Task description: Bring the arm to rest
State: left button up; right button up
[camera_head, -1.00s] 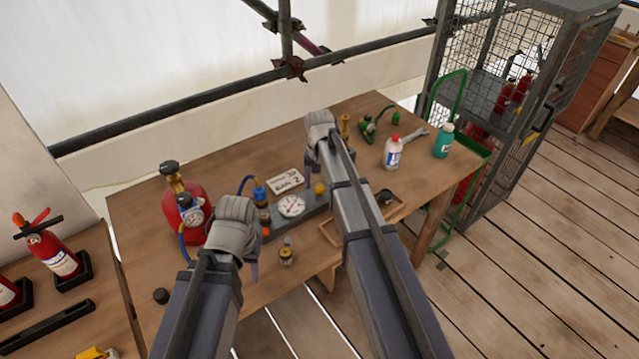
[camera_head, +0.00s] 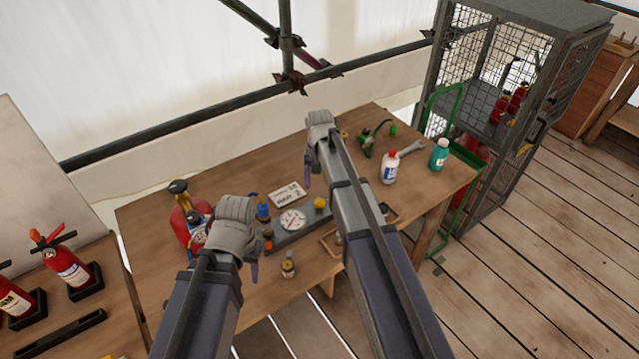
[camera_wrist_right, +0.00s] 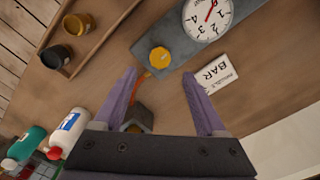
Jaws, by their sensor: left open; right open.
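My left gripper (camera_head: 252,270) is above the left part of the wooden workbench, in front of the red cylinder. Its arm comes in from the bottom left, and its fingers are mostly hidden behind the wrist. My right gripper (camera_head: 308,172) is over the back middle of the bench. In the right wrist view its two purple fingers (camera_wrist_right: 160,95) are spread apart with nothing between the tips. Beyond them lie a yellow knob (camera_wrist_right: 160,57) on a grey plate and a white card (camera_wrist_right: 215,78) marked "BAR".
The workbench (camera_head: 150,235) carries a red cylinder (camera_head: 180,215), a dial gauge (camera_head: 293,220), a white bottle (camera_head: 390,167), a teal bottle (camera_head: 439,155) and a wrench (camera_head: 411,148). A mesh cage (camera_head: 500,100) stands at the right. Extinguishers (camera_head: 68,265) stand at the left.

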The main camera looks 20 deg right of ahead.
jog(key=shift+r, duration=0.6)
jog(key=shift+f, duration=0.1)
jog(key=s+a+n, duration=0.4)
jog(key=s+a, duration=0.2)
jog(key=s, duration=0.6)
jog(key=s+a+n+h, duration=0.1)
jog(key=s+a+n, duration=0.4)
jog(key=s, duration=0.7)
jog(key=shift+s+a, duration=0.25)
jog(key=shift+a, duration=0.8)
jog(key=shift+c, duration=0.3)
